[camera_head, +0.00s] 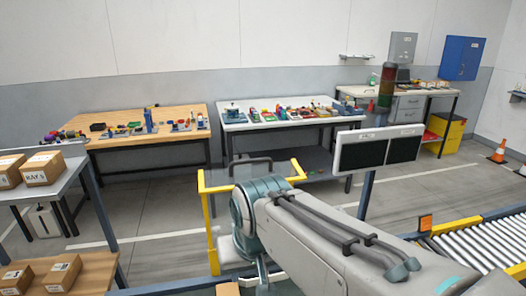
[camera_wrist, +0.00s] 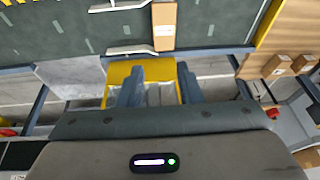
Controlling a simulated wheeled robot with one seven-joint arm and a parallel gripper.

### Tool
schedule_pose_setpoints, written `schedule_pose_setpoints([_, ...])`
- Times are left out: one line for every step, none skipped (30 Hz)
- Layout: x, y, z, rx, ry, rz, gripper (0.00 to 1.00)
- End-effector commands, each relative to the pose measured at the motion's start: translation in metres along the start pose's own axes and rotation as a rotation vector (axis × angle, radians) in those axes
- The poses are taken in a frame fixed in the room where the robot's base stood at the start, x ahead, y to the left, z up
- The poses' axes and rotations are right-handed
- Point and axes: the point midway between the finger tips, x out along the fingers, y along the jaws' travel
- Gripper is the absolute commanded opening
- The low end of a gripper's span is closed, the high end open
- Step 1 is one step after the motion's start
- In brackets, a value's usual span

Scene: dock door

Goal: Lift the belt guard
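A yellow-rimmed, see-through panel, which looks like the belt guard (camera_head: 215,189), stands left of the middle in the head view. A dark arched handle (camera_head: 250,162) rises from its top. My arm covers part of its right side. In the wrist view, my gripper (camera_wrist: 159,88) has its two dark fingers well apart, with nothing held between them. A yellow part (camera_wrist: 145,68) shows behind and between the fingers. I cannot tell whether it belongs to the guard. My fingers are hidden in the head view.
The wrist view shows a dark belt (camera_wrist: 70,30) carrying a brown box (camera_wrist: 164,25). In the head view, a shelf with cartons (camera_head: 42,168) stands left and a roller conveyor (camera_head: 480,245) right. A twin dark panel (camera_head: 378,148) rises behind my arm. Workbenches (camera_head: 140,125) line the back wall.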

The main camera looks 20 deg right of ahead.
Motion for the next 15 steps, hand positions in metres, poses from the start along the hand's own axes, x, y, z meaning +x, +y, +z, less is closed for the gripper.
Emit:
schedule_pose_setpoints([-0.013, 0.000, -0.019, 0.073, 0.001, -0.003, 0.32])
schedule_pose_setpoints([-0.021, 0.001, -0.030, 0.128, 0.000, -0.004, 0.32])
schedule_pose_setpoints([-0.032, 0.002, -0.046, 0.206, -0.002, -0.004, 0.32])
schedule_pose_setpoints([-0.040, 0.003, -0.058, 0.268, -0.004, -0.004, 0.32])
schedule_pose_setpoints([-0.049, 0.005, -0.070, 0.330, -0.005, -0.004, 0.32])
schedule_pose_setpoints([-0.060, 0.007, -0.085, 0.414, -0.008, -0.002, 0.32])
schedule_pose_setpoints([-0.068, 0.009, -0.096, 0.476, -0.009, -0.001, 0.32])
schedule_pose_setpoints([-0.076, 0.012, -0.107, 0.539, -0.010, 0.001, 0.32])
schedule_pose_setpoints([-0.087, 0.015, -0.121, 0.621, -0.011, 0.004, 0.32])
schedule_pose_setpoints([-0.095, 0.017, -0.131, 0.684, -0.012, 0.007, 0.32])
schedule_pose_setpoints([-0.103, 0.019, -0.141, 0.746, -0.012, 0.010, 0.32])
schedule_pose_setpoints([-0.113, 0.022, -0.153, 0.828, -0.011, 0.014, 0.32])
schedule_pose_setpoints([-0.120, 0.025, -0.163, 0.888, -0.012, 0.018, 0.32])
schedule_pose_setpoints([-0.128, 0.027, -0.172, 0.949, -0.010, 0.022, 0.32])
schedule_pose_setpoints([-0.138, 0.030, -0.183, 1.030, -0.008, 0.027, 0.32])
